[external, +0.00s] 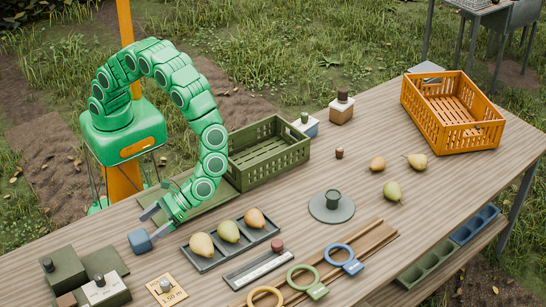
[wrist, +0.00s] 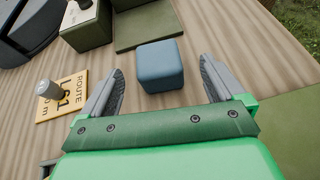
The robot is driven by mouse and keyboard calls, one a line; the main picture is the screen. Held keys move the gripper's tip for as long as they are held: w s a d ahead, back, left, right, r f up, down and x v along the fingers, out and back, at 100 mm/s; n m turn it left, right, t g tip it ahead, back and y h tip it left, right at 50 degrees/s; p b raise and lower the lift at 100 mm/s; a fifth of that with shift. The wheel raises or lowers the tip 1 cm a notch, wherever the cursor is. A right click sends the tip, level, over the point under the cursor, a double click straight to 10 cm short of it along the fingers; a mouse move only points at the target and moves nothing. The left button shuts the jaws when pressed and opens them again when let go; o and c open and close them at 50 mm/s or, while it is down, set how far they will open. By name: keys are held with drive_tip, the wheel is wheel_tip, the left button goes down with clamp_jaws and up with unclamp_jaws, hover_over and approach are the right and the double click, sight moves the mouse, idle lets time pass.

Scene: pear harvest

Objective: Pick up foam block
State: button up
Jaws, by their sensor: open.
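The foam block (external: 140,241) is a small blue cube with rounded edges. It sits on the wooden table near the table's left edge. My gripper (external: 152,225) is open and close to the block in the external view. In the wrist view the block (wrist: 160,66) lies ahead, between the lines of the two grey fingers and just past their tips. The open gripper (wrist: 159,80) has nothing between its fingers.
A yellow route card with a grey knob (wrist: 62,95) lies left of the block. Dark green boxes (external: 65,267) stand at the front left. A tray of pears (external: 231,246) lies right of my gripper. A green crate (external: 268,152) and orange crate (external: 452,112) stand farther back.

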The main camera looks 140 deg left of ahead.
sight(133, 243)
drive_tip(key=shift+w+f, duration=0.45)
drive_tip(key=shift+f, duration=0.2)
drive_tip(key=shift+w+d+f+n, duration=0.1)
drive_tip(key=shift+d+f+n, duration=0.1)
drive_tip(key=shift+d+n, duration=0.1)
drive_tip(key=shift+s+r+x, duration=0.1)
drive_tip(key=shift+x, duration=1.1)
drive_tip(key=shift+s+r+x, duration=0.1)
drive_tip(key=shift+s+x, duration=0.05)
drive_tip(key=shift+x, duration=1.05)
drive_tip(key=shift+s+r+x, duration=0.1)
drive_tip(key=shift+x, duration=1.1)
drive_tip(key=c, duration=1)
drive_tip(key=shift+c, duration=0.2)
